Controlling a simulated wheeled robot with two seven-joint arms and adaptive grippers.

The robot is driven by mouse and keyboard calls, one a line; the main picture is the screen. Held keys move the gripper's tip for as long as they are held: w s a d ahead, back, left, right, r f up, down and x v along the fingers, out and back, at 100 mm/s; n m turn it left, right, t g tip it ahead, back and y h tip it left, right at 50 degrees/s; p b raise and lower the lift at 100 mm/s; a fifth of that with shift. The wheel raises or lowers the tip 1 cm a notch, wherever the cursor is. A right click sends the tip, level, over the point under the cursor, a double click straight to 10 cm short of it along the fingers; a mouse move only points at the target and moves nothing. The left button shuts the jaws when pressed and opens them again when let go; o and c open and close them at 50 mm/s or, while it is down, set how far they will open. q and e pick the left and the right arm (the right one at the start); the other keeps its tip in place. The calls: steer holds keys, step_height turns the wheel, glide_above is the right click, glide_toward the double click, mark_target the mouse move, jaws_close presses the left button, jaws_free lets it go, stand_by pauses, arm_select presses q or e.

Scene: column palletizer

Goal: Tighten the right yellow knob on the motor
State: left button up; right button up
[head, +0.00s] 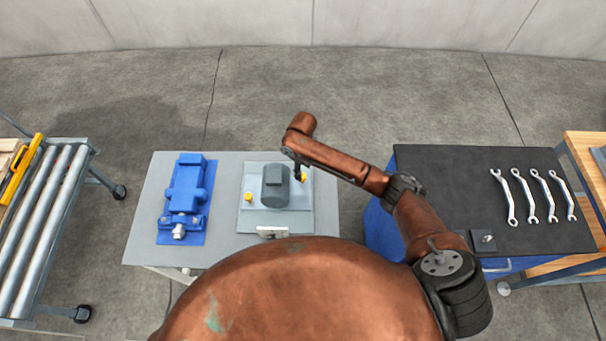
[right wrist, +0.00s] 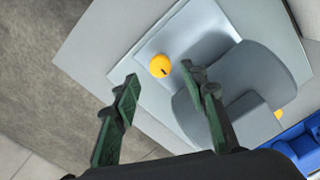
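The grey motor (head: 276,185) sits on a light square plate on the grey table. The right yellow knob (head: 304,177) is at its right side, partly covered by my right gripper (head: 299,172) in the head view. The left yellow knob (head: 248,196) is at the motor's left. In the right wrist view, the right yellow knob (right wrist: 160,65) lies beyond and between the spread green fingertips of my right gripper (right wrist: 160,77), which is open and empty. The left knob (right wrist: 278,114) is mostly hidden behind the motor (right wrist: 232,92). My left gripper is out of view.
A blue machine (head: 186,195) stands left of the motor on the same table (head: 226,165). A small pale metal part (head: 272,232) is at the plate's front. A dark-topped cabinet (head: 440,170) with several wrenches (head: 530,195) is at right; a roller conveyor (head: 45,220) is at left.

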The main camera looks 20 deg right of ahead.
mark_target(303, 176)
steer(key=shift+f, duration=2.1)
steer(key=shift+c, duration=0.3)
jaws_close()
